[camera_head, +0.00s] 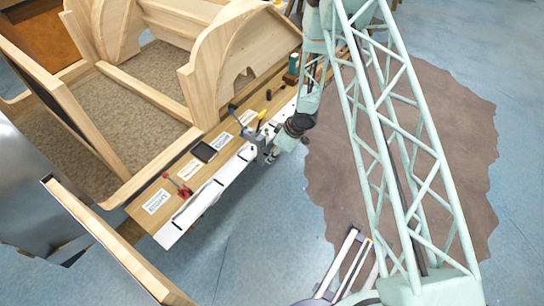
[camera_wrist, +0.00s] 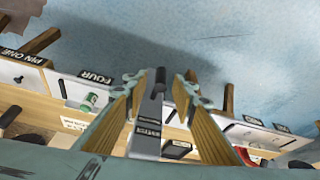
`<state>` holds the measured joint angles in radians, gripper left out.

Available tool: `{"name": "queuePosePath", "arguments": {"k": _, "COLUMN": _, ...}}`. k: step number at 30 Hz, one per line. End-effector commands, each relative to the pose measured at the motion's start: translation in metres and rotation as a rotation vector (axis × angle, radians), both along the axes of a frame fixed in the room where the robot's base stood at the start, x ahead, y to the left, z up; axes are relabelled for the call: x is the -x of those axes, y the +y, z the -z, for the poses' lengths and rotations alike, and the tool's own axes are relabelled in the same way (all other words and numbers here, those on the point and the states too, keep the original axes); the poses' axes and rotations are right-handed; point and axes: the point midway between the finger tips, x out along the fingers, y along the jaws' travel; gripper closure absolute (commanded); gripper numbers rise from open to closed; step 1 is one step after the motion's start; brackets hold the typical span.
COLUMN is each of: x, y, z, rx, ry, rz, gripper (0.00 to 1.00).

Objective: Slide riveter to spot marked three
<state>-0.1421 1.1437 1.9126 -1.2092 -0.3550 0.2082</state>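A red-handled tool (camera_head: 180,187) lies on the wooden bench top among white labels, and a blue-grey tool (camera_head: 241,120) stands farther back. I cannot tell which is the riveter. My gripper (camera_head: 272,152) is at the bench's front edge, beside the blue-grey tool. In the wrist view its two tan-padded fingers (camera_wrist: 158,88) are apart. A narrow grey and black piece (camera_wrist: 157,82) shows between them; I cannot tell whether they touch it. A "FOUR" label (camera_wrist: 97,76) is left of the fingers. I cannot read a "three" marking; the head-view labels are too small.
A dark flat tablet (camera_head: 203,152) and a yellow-handled tool (camera_head: 261,117) lie on the bench. A large wooden bodyframe (camera_head: 215,75) rises behind it. In the wrist view, a "PIN ONE" label (camera_wrist: 22,57) is at left and a red item (camera_wrist: 244,155) at right.

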Motion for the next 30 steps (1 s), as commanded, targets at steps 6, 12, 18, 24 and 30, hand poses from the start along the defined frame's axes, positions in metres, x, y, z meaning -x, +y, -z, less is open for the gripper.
{"name": "queuePosePath", "arguments": {"k": 6, "x": 0.003, "y": -0.007, "z": -0.017, "rx": 0.000, "ry": 0.000, "rz": 0.000, "gripper": 0.75}}
{"name": "queuePosePath", "arguments": {"k": 12, "x": 0.005, "y": -0.014, "z": -0.036, "rx": 0.000, "ry": -0.001, "rz": 0.000, "gripper": 0.75}}
{"name": "queuePosePath", "arguments": {"k": 18, "x": 0.009, "y": -0.021, "z": -0.056, "rx": 0.000, "ry": -0.001, "rz": 0.000, "gripper": 0.75}}
{"name": "queuePosePath", "arguments": {"k": 24, "x": 0.013, "y": -0.029, "z": -0.075, "rx": 0.000, "ry": 0.000, "rz": 0.000, "gripper": 0.75}}
{"name": "queuePosePath", "arguments": {"k": 30, "x": 0.015, "y": -0.035, "z": -0.091, "rx": 0.000, "ry": 0.000, "rz": -0.001, "gripper": 0.75}}
